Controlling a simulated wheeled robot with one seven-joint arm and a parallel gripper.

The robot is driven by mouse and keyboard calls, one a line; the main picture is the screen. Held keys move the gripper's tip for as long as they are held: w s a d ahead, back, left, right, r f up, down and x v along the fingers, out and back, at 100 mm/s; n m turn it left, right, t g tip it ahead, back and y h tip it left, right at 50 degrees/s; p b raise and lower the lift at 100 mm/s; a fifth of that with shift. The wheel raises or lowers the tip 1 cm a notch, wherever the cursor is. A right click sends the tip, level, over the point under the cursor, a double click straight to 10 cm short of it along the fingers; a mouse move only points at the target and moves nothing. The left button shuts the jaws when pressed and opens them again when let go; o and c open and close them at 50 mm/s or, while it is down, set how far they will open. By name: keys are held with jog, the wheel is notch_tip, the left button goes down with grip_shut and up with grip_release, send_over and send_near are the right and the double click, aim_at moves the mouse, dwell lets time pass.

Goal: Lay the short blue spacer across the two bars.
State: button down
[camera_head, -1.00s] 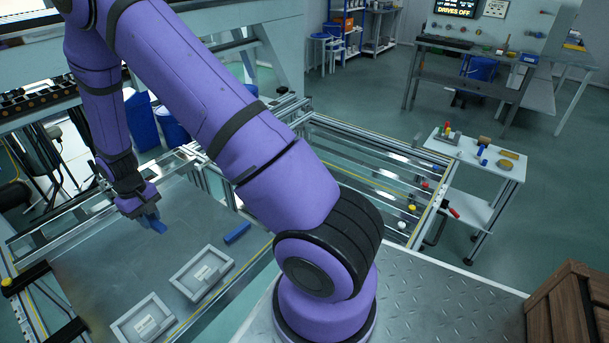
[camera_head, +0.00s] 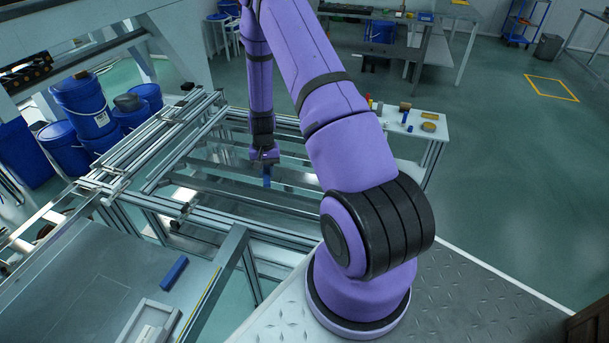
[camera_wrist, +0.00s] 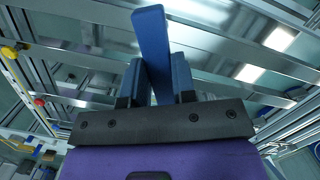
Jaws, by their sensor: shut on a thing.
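My gripper (camera_head: 266,166) is shut on a blue spacer (camera_head: 267,181), which hangs below it over the open frame. In the wrist view the spacer (camera_wrist: 152,45) stands between the two fingers and sticks out past their tips. Two metal bars run across the frame below, a nearer bar (camera_head: 225,192) and a farther bar (camera_head: 215,166). The spacer appears above them; I cannot tell its exact height. Another blue spacer (camera_head: 174,273) lies on the grey panel at the lower left. I cannot tell surely which spacer is shorter.
A grey tray (camera_head: 150,322) sits near the loose spacer. Blue drums (camera_head: 85,105) stand at the left beyond the frame rails (camera_head: 150,150). A small white table (camera_head: 432,127) with small items stands behind my arm. The frame has open gaps between its bars.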

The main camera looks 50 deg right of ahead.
jog(key=s+d+f+m, duration=0.4)
jog(key=s+d, duration=0.3)
jog(key=d, duration=0.3)
jog(key=shift+s+d+f+m, duration=0.15)
jog(key=shift+s+f+m, duration=0.25)
jog(key=shift+m, duration=0.2)
jog(key=shift+t, duration=0.3)
jog(key=shift+f, duration=3.3)
jog(key=shift+f, duration=0.55)
jog(key=c, duration=0.8)
grip_release()
jog(key=shift+c, duration=0.2)
notch_tip(320, 180, up, 11)
jog(key=d, duration=0.1)
jog(key=shift+w+f, duration=0.2)
jog(key=shift+w, duration=0.1)
jog(key=shift+d, duration=0.1)
